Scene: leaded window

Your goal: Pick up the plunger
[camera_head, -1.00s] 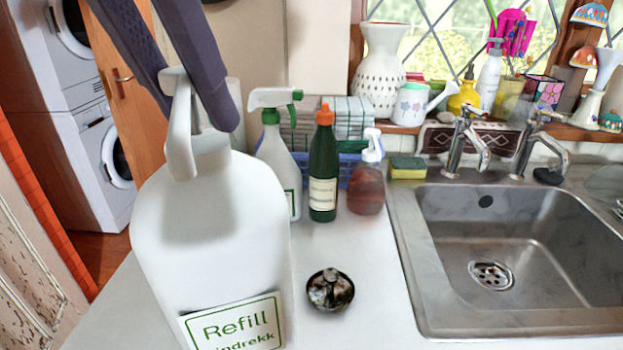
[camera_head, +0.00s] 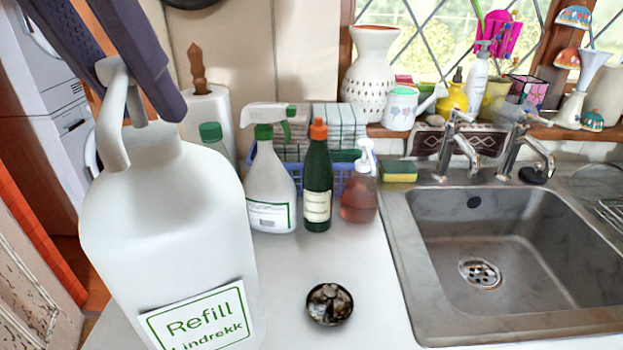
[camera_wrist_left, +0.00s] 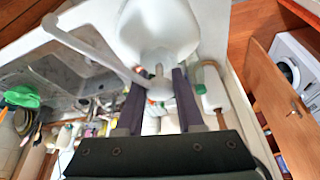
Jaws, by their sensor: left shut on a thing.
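A large white bottle (camera_head: 170,220) with a green-lettered Refill label stands at the front left of the counter. A white plunger (camera_head: 112,100), a pump head with a down-bent spout, is at its neck. My left gripper (camera_head: 140,88) is shut on the top of the plunger. In the left wrist view the plunger (camera_wrist_left: 158,85) is between my left gripper's fingers (camera_wrist_left: 156,75), with its long spout reaching to the upper left. I cannot tell whether its stem is still inside the bottle. My right gripper is not in view.
A small dark bowl (camera_head: 329,304) sits on the counter right of the bottle. Behind are a spray bottle (camera_head: 268,175), a green bottle (camera_head: 318,180) and a red soap bottle (camera_head: 358,195). The steel sink (camera_head: 480,230) is at the right. The front counter between is mostly clear.

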